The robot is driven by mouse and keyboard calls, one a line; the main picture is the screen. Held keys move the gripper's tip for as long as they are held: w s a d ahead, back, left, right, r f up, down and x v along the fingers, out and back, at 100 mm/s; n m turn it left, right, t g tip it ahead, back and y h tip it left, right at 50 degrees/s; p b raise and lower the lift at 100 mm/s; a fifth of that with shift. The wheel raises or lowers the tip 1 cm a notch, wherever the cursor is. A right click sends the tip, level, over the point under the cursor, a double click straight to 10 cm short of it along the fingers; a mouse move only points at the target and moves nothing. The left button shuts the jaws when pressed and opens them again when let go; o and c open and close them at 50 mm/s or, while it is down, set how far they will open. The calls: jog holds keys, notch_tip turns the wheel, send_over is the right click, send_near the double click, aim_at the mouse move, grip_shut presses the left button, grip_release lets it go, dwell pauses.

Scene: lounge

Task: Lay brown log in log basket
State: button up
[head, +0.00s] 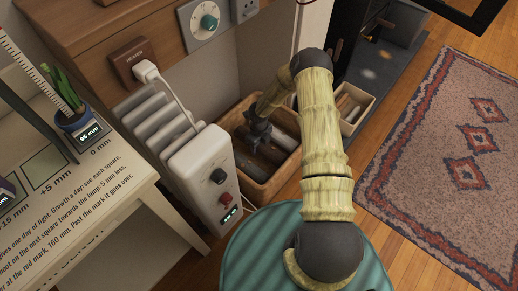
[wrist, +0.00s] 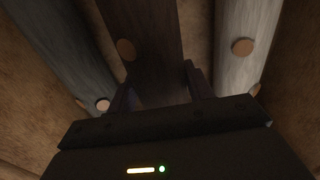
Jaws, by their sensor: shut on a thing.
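The log basket (head: 288,178) is a brown open box on the floor, between the white heater and my arm. My gripper (head: 260,136) reaches down into it. In the wrist view my gripper (wrist: 160,92) is shut on the dark brown log (wrist: 146,40), with a finger on each side. A grey log (wrist: 62,45) lies to its left and a pale log (wrist: 246,42) to its right, both inside the basket. The brown log lies between them, roughly parallel. Its near end is hidden by my gripper, and I cannot tell whether it rests on the basket floor.
The white heater (head: 205,165) stands close to the basket's left side. A smaller wooden box (head: 354,104) with sticks stands to its right. A table (head: 100,190) with a potted plant (head: 72,115) is at the left. A patterned rug (head: 450,150) covers open floor at the right.

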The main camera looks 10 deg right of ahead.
notch_tip(320, 180, down, 2)
jog(key=shift+f+b, duration=0.25)
jog(key=shift+b, duration=0.25)
jog(key=shift+r, duration=0.1)
jog(key=shift+d, duration=0.1)
jog(key=o, duration=1.2)
jog(key=shift+o, duration=0.2)
notch_tip(320, 180, up, 12)
jog(key=p, duration=0.7)
